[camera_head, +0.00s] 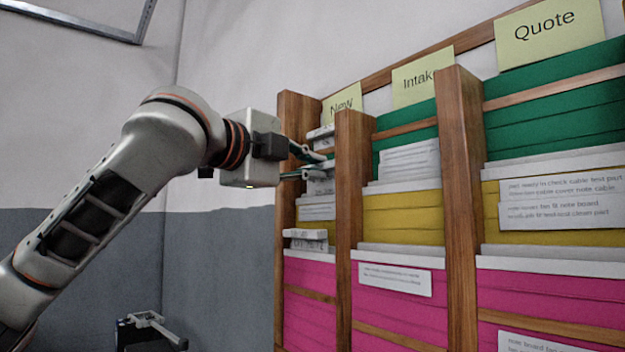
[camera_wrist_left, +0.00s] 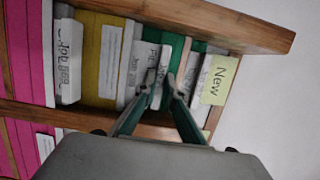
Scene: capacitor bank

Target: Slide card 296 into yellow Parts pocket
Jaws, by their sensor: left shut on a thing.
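My left gripper (camera_head: 322,164) reaches in from the left to the New column of the wooden rack. It is shut on a white card (camera_wrist_left: 161,78) in the green upper row, where the card still sits among other white cards. In the left wrist view the green fingers (camera_wrist_left: 168,80) close on the card's edge. The card's print is too small and partly hidden, so I cannot read 296. Yellow pockets (camera_head: 403,218) run along the middle row. No label reading Parts shows; the labels in view are New, Intake and Quote.
Wooden posts (camera_head: 355,190) stand forward between the columns, one just right of my gripper. Green pockets (camera_head: 555,110) lie above the yellow row and pink pockets (camera_head: 400,300) below. Several cards stick out of the pockets. Free room lies in front of the rack.

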